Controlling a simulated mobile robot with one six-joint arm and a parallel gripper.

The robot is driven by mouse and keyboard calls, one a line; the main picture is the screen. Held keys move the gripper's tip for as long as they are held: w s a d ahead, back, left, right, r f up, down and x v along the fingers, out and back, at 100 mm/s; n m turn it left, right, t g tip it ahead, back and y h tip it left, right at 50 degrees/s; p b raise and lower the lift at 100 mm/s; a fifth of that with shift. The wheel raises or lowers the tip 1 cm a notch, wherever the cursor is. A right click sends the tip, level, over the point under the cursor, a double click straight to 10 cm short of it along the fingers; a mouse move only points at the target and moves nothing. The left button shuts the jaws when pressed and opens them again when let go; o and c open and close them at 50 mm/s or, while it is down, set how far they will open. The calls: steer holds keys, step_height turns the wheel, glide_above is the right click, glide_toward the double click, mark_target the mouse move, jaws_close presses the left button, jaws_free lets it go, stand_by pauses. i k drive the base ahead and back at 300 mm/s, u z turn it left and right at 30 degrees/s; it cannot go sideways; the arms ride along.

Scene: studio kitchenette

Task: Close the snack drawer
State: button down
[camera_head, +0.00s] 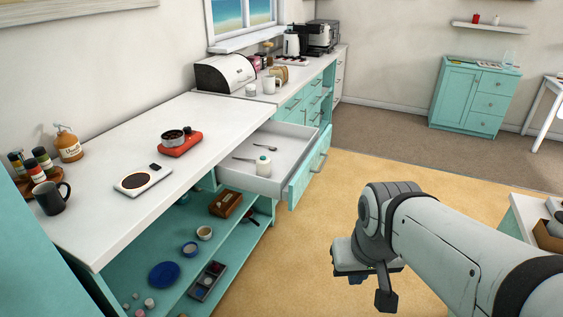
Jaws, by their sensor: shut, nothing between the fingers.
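One drawer (228,174) stands pulled out from the teal counter, with a white inside and a teal front (305,176) with a handle facing right. I take it to be the snack drawer. My gripper (372,287) is at lower centre right, to the right of and apart from the drawer front. It is shut and empty. The fingertips are partly hidden by my wrist.
The white countertop (110,215) holds a red scale (180,143), a white scale (142,180) and a dark mug (52,197). Open shelves below hold dishes and a wooden box (225,204). Yellow floor (300,255) lies clear between drawer and gripper. A white table (525,215) edges in at right.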

mark_target(301, 150)
steer(key=u, duration=0.2)
steer(key=i, duration=1)
steer(key=u, duration=0.05)
